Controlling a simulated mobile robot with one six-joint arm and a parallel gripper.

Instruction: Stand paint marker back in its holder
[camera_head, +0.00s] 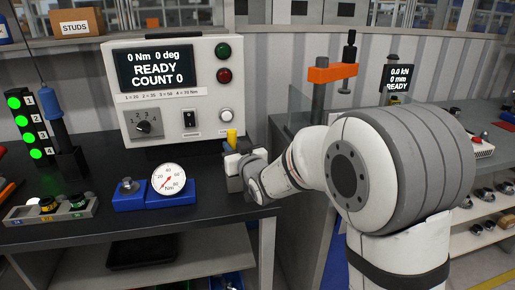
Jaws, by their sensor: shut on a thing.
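My gripper (232,160) is at the right part of the dark bench, just in front of the controller's lower right corner. It is shut on the paint marker (232,137), whose yellow end stands up above the gripper, roughly upright. The marker's lower part is hidden by the gripper. A small grey block (234,185) shows directly below the gripper and may be the marker's holder. I cannot tell whether the marker's lower end is inside it or above it.
The controller box (170,85) stands behind the gripper. A round gauge on a blue base (168,182) is just left of it. A blue-handled tool (57,125) and a grey tray of sockets (50,214) are farther left. The bench's front edge is close.

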